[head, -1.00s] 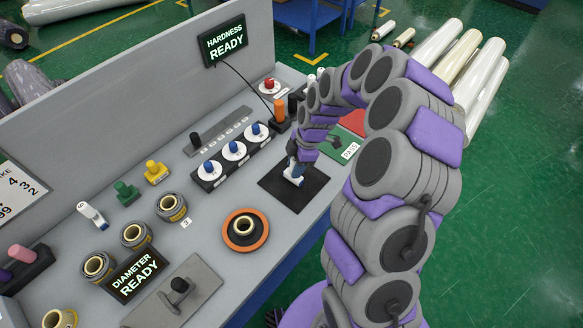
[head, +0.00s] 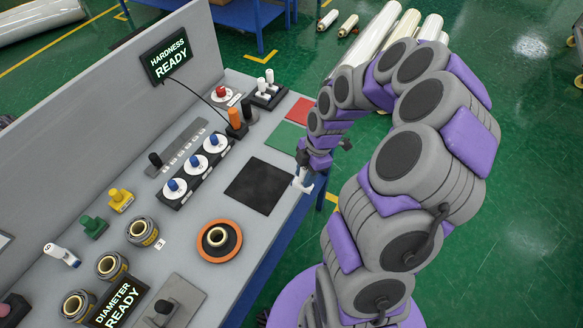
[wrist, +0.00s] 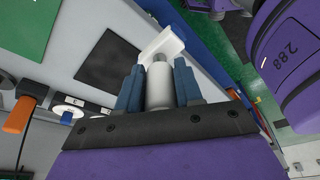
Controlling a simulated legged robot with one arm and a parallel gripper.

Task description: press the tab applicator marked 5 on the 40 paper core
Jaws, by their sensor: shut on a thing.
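My gripper (head: 302,178) is shut on a white tab applicator (wrist: 160,86). In the wrist view the applicator's round grey-white body sits between the two blue fingers, with its white head beyond the tips. No number on it is readable. In the head view the held applicator (head: 303,184) is right of the black mat, near the bench's right edge. Other wrapped cores (head: 141,231) stand in a row to the left. I cannot read which core is the 40.
Another white applicator (head: 62,255) lies at the left. The black mat (head: 258,186) is bare. Blue-knobbed dials (head: 196,162), an orange-handled tool (head: 235,121), a hardness display (head: 168,57) and a diameter display (head: 118,303) stand around. Red (head: 300,110) and green pads lie at the far end.

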